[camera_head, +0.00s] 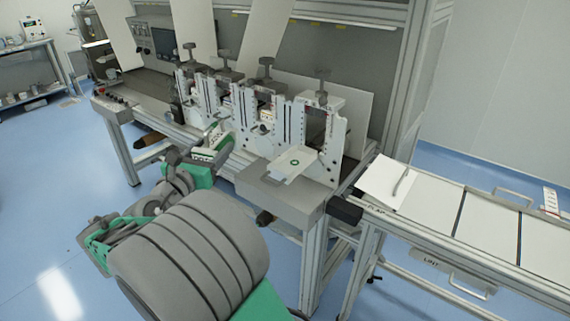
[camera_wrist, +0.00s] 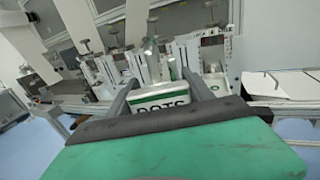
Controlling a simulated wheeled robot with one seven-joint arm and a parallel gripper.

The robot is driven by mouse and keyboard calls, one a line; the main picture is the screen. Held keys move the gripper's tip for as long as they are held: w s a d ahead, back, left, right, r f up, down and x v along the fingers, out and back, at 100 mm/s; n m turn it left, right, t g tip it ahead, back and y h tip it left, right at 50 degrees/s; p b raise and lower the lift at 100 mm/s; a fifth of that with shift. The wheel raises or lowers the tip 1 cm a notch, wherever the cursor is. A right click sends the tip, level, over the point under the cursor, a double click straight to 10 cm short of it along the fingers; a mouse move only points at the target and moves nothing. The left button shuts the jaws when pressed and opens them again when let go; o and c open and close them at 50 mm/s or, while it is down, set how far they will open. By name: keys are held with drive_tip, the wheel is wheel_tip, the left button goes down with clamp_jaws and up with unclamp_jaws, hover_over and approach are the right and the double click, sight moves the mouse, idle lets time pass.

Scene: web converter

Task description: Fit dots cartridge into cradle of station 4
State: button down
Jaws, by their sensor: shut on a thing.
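The dots cartridge (camera_wrist: 163,104), a white block with a green stripe and the letters "DOTS", is between the two fingers of my gripper (camera_wrist: 160,92) in the wrist view. In the head view my gripper (camera_head: 216,142) is in front of the row of stations, left of the rightmost one, apart from it. The cartridge is small there and partly hidden by the gripper. The stations are upright white plates with knobs on top; the rightmost station (camera_head: 334,150) stands at the machine's right end. I cannot read station numbers, and the cradle insides are mostly hidden.
A white plate with a green ring (camera_head: 292,164) juts out in front of the right stations. A side bench (camera_head: 470,225) with light panels and a white sheet (camera_head: 386,186) stands at the right. The blue floor (camera_head: 50,200) at the left is clear.

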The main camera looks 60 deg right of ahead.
drive_tip(key=s+d+r+m+g, duration=0.4)
drive_tip(key=s+d+g, duration=0.25)
drive_tip(key=s, duration=0.45)
drive_tip(key=shift+t, duration=0.25)
drive_tip(key=d+f, duration=0.3)
drive_tip(key=d, duration=0.1)
drive_tip(key=d+f+p, duration=0.1)
drive_tip(key=d+f, duration=0.2)
drive_tip(key=d, duration=0.2)
drive_tip(key=d+f, duration=0.3)
drive_tip(key=d, duration=0.2)
drive_tip(key=shift+s+d+f, duration=0.1)
drive_tip(key=shift+d, duration=0.1)
drive_tip(key=f, duration=0.1)
drive_tip(key=f+p, duration=0.1)
drive_tip(key=f, duration=0.1)
drive_tip(key=shift+d+f, duration=0.2)
drive_tip(key=shift+f, duration=0.1)
drive_tip(key=shift+a+f, duration=0.1)
drive_tip(key=shift+f, duration=0.05)
drive_tip(key=shift+c, duration=2.2)
unclamp_jaws()
drive_tip(key=shift+o, duration=0.2)
